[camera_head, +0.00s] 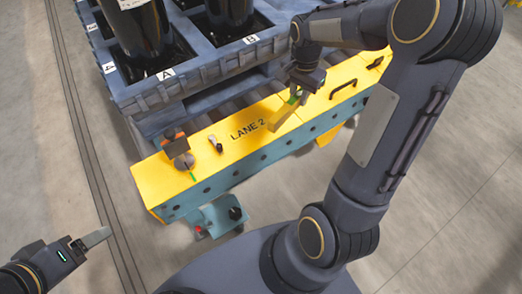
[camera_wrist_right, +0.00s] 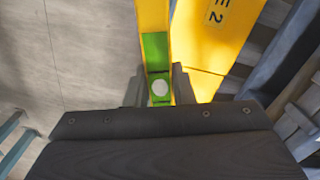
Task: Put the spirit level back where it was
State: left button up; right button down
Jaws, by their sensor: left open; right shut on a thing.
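The spirit level is a yellow bar (camera_head: 284,118) with a green part near my right gripper (camera_head: 302,92). In the wrist view, the level (camera_wrist_right: 155,22) runs up from between the fingers, with a green section and a pale round spot. My right gripper (camera_wrist_right: 158,90) is shut on it at the green part, over the yellow LANE 2 cover (camera_head: 165,187). I cannot tell whether the level touches the cover. My left gripper (camera_head: 88,241) is open and empty over the floor at the lower left.
An orange and dark tool (camera_head: 176,146) and a small light-and-dark item (camera_head: 215,144) lie on the cover's left part. A dark handle (camera_head: 344,88) stands at its right. A blue pallet (camera_head: 200,80) with black cylinders is behind. A teal unit (camera_head: 215,215) sits in front.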

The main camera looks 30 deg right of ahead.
jog(key=s+d+f+m+b, duration=0.2)
jog(key=d+f+m+b, duration=0.1)
jog(key=d+m, duration=0.1)
jog(key=b, duration=0.3)
send_over(264, 136)
jog(key=f, duration=0.9)
jog(key=shift+s+d+f, duration=0.1)
jog(key=shift+s+d, duration=0.1)
jog(key=shift+d, duration=0.2)
jog(key=shift+w+a+f, duration=0.1)
jog(key=shift+a+f, duration=0.1)
pick_arm(q)
notch_tip(264, 136, down, 10)
jog(key=b, duration=0.1)
jog(key=shift+r, duration=0.25)
pick_arm(e)
jog(key=shift+w+a+f, duration=0.1)
jog(key=shift+a+f, duration=0.1)
jog(key=shift+f, duration=1.5)
pick_arm(q)
jog(key=shift+d, duration=0.1)
pick_arm(e)
jog(key=shift+f+b, duration=0.15)
jog(key=shift+b, duration=0.25)
jog(key=c, duration=1.7)
grip_release()
pick_arm(q)
jog(key=shift+f, duration=0.15)
pick_arm(e)
jog(key=o, duration=0.4)
